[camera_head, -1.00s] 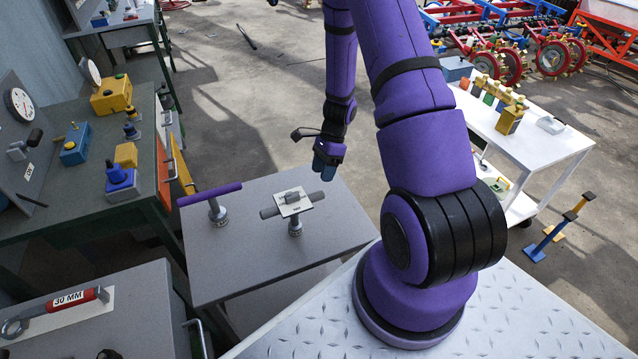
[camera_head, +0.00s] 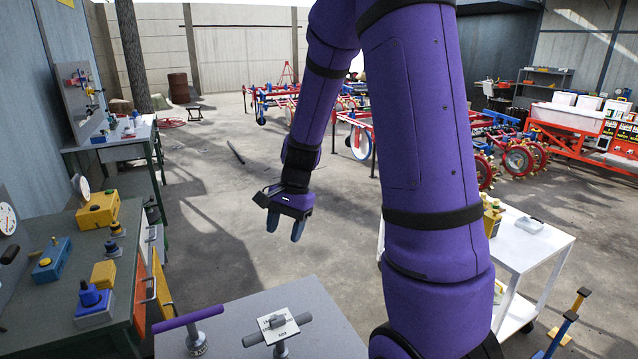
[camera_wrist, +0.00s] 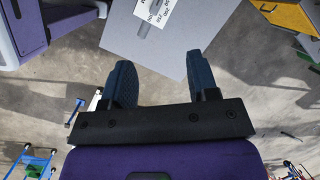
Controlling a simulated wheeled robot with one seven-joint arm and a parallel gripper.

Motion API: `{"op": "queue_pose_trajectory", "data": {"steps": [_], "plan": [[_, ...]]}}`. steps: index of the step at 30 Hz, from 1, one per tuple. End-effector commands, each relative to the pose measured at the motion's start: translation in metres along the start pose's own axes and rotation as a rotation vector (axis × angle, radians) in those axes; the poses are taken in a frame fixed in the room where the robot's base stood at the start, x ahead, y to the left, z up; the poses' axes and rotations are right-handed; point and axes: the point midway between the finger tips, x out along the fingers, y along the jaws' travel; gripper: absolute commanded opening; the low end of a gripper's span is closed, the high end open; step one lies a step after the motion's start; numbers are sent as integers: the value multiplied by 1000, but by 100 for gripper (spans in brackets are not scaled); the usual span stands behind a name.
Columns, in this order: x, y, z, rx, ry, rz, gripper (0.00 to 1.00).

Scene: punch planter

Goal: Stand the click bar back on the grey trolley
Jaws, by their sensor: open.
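My gripper (camera_head: 285,226) is open and empty, its two blue fingers pointing down above the floor beyond the grey trolley's far edge. The wrist view shows both fingers apart with nothing between them (camera_wrist: 160,78). The grey trolley (camera_head: 240,310) is at the bottom of the head view, partly cut off; its top also shows in the wrist view (camera_wrist: 170,55). On it stand a T-shaped tool with a purple bar (camera_head: 188,320) and another with a grey bar and white label plate (camera_head: 277,328). I cannot tell whether either is the click bar.
A dark bench (camera_head: 45,310) with blue and yellow tools stands at the left. A white trolley (camera_head: 525,245) stands at the right, with blue and yellow upright bars (camera_head: 565,325) in front of it. Open floor (camera_head: 225,230) lies beyond the grey trolley.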

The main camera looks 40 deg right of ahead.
Motion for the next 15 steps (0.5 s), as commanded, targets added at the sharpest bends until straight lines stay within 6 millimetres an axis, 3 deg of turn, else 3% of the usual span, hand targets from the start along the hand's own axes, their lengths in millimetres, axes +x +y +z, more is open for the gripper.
{"op": "queue_pose_trajectory", "data": {"steps": [1, 6, 15], "plan": [[-16, -1, 14, -66, 24, -13, 54], [-58, 6, 54, -274, 94, -32, 54], [-117, 35, 121, -629, 239, -44, 54]]}}
